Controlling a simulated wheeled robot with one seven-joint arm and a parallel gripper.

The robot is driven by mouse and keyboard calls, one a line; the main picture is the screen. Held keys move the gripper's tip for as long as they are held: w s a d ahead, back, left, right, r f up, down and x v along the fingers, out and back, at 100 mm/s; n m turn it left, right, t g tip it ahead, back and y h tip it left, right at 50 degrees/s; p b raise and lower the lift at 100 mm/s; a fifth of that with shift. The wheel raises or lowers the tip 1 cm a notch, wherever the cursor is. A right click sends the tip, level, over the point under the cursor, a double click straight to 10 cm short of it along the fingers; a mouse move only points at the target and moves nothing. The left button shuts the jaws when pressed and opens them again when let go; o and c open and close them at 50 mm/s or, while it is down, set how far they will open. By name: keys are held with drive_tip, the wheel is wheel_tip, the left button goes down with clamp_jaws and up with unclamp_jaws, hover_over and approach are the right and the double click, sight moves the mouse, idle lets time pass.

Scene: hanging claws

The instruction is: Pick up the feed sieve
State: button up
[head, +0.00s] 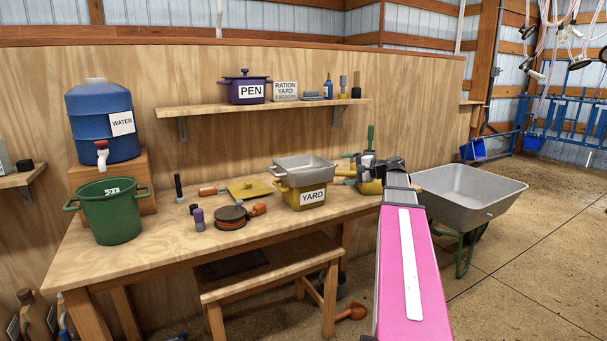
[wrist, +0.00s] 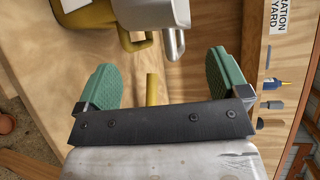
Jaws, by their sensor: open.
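The grey metal pan with side handles (head: 305,166), which looks like the feed sieve, sits on top of the yellow YARD pot (head: 292,197) on the workbench. Any mesh in it is hidden. In the wrist view the grey pan (wrist: 160,12) and the yellow pot (wrist: 97,22) show at the top, their handles side by side. My gripper (wrist: 160,84) is open and empty, its green fingers spread below those handles and apart from them. In the head view my gripper (head: 368,160) is right of the pot, partly hidden by my arm.
A short yellow bar (wrist: 152,89) shows between my fingers. A round orange-rimmed item (head: 232,218) and a yellow plate (head: 249,190) lie left of the pot. A green bucket (head: 109,214) stands at the bench's left. A shelf (head: 215,111) hangs above; a wheelbarrow (head: 470,191) stands right.

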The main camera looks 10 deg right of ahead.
drive_tip(key=shift+x, duration=2.7)
drive_tip(key=shift+s+a+r, duration=0.1)
drive_tip(key=shift+s+a, duration=0.05)
drive_tip(key=c, duration=1.1)
